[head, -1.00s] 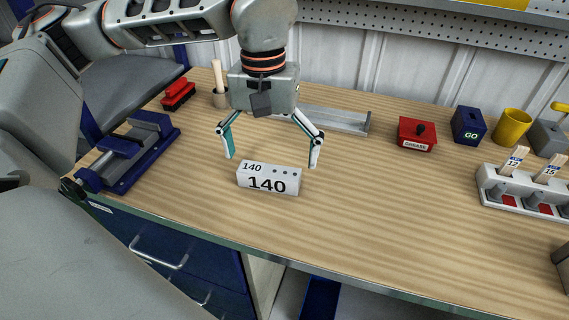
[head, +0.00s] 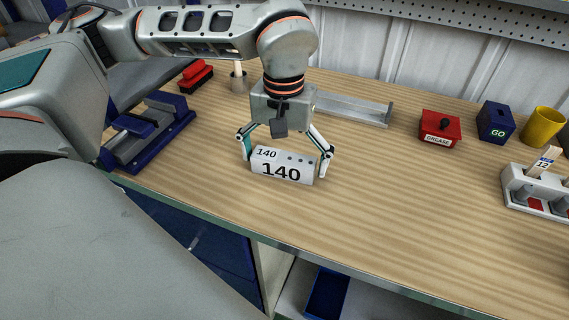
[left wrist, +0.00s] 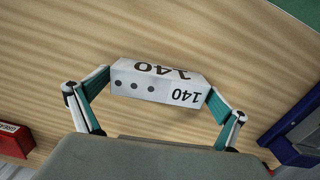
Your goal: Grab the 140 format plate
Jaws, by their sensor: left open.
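The 140 format plate (head: 283,166) is a white block marked "140" on its front and top, with several dark dots on top. It lies on the wooden bench near the front edge. My left gripper (head: 285,165) is open and lowered over it, one finger at each end of the block. In the left wrist view the plate (left wrist: 157,84) sits between the two fingertips (left wrist: 158,88). The fingers look very close to its ends; I cannot tell whether they touch. My right gripper is not in view.
A grey metal channel (head: 350,110) lies behind the gripper. A red grease box (head: 439,131), a blue GO box (head: 495,122) and a yellow cup (head: 542,126) stand right.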

